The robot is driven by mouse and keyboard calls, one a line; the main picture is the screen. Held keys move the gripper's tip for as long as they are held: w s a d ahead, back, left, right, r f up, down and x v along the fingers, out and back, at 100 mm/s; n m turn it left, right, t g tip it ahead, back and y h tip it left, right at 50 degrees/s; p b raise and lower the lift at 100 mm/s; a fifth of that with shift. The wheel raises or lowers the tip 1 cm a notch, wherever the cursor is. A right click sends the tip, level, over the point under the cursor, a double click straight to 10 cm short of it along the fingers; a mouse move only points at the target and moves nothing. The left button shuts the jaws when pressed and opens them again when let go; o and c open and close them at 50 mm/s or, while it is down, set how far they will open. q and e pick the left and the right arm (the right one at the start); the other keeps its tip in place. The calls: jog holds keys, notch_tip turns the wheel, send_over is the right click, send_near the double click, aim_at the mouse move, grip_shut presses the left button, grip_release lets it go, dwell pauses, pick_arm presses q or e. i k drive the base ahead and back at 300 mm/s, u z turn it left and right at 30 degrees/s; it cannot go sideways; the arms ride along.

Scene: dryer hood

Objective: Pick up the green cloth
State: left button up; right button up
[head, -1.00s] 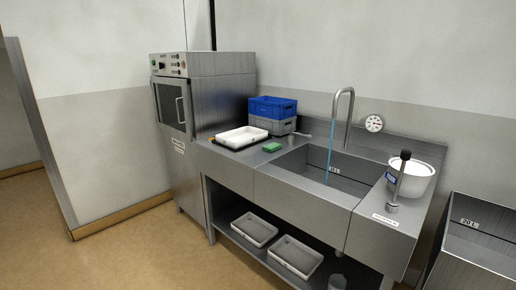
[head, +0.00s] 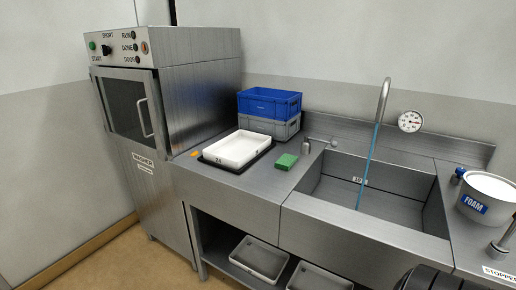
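The green cloth (head: 286,161) is a small, flat, block-like green piece. It lies on the steel counter left of the sink, just right of the white tray. Nothing touches it from above. Neither of my grippers can be made out in the head view. A dark rounded part at the bottom right edge may be part of my own arm.
A white tray (head: 236,148) on a black mat stands left of the cloth. Blue (head: 270,102) and grey (head: 270,126) crates are stacked behind it. The sink (head: 372,200) with its tap is to the right. A steel dryer (head: 150,110) stands at the left.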

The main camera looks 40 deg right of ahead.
aim_at(286, 161)
jog(key=i, duration=1.55)
jog(key=z, duration=3.65)
